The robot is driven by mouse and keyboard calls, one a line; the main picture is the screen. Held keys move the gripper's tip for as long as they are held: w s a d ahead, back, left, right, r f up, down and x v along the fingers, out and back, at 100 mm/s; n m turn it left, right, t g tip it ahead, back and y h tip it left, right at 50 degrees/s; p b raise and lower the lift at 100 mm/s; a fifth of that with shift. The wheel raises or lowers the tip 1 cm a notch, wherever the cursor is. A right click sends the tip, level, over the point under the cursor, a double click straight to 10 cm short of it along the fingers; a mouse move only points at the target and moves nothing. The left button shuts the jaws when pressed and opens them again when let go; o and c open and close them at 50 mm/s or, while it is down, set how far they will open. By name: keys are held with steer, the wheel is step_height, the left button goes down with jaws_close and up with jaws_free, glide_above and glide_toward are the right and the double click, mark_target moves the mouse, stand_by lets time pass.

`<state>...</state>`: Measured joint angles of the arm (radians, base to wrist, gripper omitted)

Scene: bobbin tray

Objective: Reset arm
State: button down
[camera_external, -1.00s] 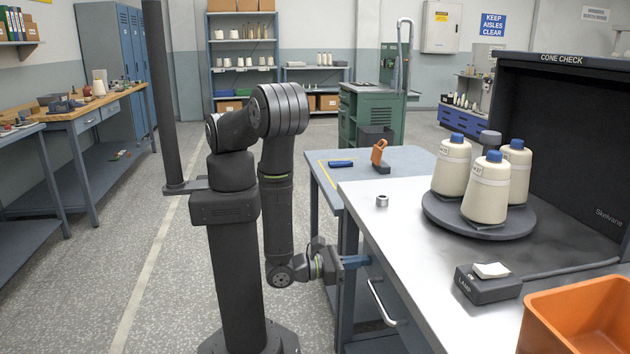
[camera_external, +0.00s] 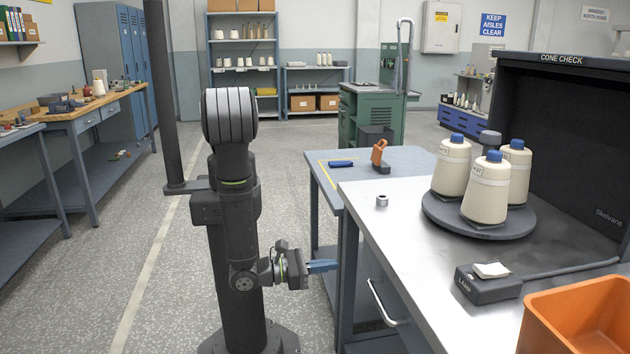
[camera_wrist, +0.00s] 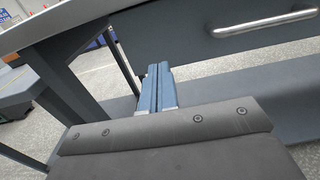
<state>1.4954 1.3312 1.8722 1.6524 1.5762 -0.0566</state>
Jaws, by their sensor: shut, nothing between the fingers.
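My gripper (camera_external: 322,266) is low beside the left side of the metal-topped bench, below the level of its top. Its blue fingers are together and empty, and they also show in the wrist view (camera_wrist: 157,88). In the wrist view the fingers point toward the space under the bench, with the drawer front (camera_wrist: 225,32) above and to the right. My arm is folded close to its column in the external view.
The bench top (camera_external: 400,240) carries a round turntable (camera_external: 478,226) with three blue-capped cones, a lamp switch box (camera_external: 487,289), a small metal ring (camera_external: 382,201) and an orange bin (camera_external: 580,315). A drawer handle (camera_external: 381,303) sticks out nearby. Open floor lies left.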

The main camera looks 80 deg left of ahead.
mark_target(371, 260)
steer(key=shift+s, duration=2.65)
steer(key=shift+w, duration=0.1)
steer(key=w, duration=1.4)
steer(key=s, duration=1.3)
steer(key=shift+s, duration=0.4)
steer(key=shift+w, duration=0.1)
steer(key=shift+w, duration=6.85)
